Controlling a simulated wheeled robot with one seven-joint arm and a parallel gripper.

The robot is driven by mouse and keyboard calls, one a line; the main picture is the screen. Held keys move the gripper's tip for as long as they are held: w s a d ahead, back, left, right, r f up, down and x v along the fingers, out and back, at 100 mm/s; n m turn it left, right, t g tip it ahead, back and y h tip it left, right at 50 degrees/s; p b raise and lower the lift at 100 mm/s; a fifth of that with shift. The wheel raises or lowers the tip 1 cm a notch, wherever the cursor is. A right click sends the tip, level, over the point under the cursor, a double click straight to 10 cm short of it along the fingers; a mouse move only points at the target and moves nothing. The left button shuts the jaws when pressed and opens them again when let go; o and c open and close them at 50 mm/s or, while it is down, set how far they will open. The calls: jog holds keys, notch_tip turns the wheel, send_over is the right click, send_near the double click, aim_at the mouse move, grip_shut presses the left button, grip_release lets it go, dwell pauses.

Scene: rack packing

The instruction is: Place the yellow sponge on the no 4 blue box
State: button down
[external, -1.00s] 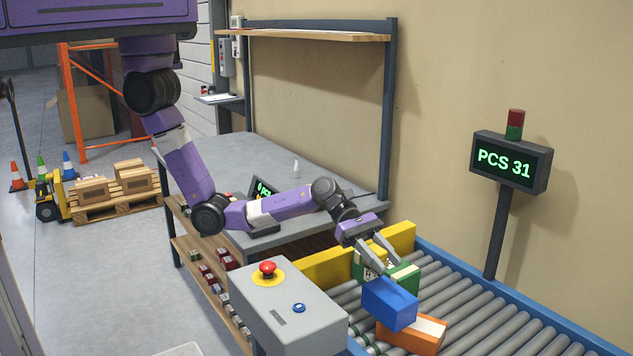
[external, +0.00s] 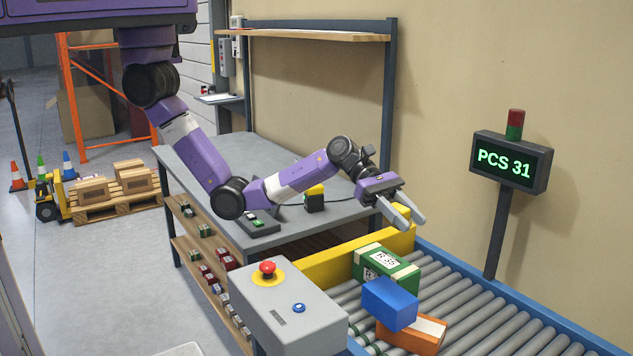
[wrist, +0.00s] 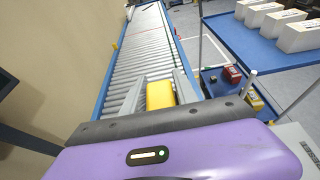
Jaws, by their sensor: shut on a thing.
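My gripper (external: 408,215) is shut on the yellow sponge (wrist: 160,95), seen between its fingers in the wrist view. In the external view only a small yellow part of the sponge (external: 403,211) shows beside the fingers. My gripper is raised above the far end of the conveyor, behind the boxes. A plain blue box (external: 390,303) lies tilted on top of other boxes on the rollers. No number 4 is readable on it in these frames.
A green box marked R-35 (external: 385,264) and an orange and white box (external: 412,335) lie by the blue box on the roller conveyor (external: 490,310). A yellow end barrier (external: 340,262) and grey control box (external: 290,312) stand close. White boxes (wrist: 298,35) show in the wrist view.

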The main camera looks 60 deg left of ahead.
aim_at(398, 297)
notch_tip(398, 297, down, 19)
jog(key=shift+r+b, duration=0.2)
jog(key=shift+b, duration=0.5)
jog(key=c, duration=0.9)
grip_release()
jog(key=shift+s+f, duration=0.1)
jog(key=shift+f, duration=0.05)
jog(key=shift+c, duration=0.2)
jog(key=shift+r, duration=0.2)
jog(key=v, duration=1.2)
jog(key=shift+p, duration=0.4)
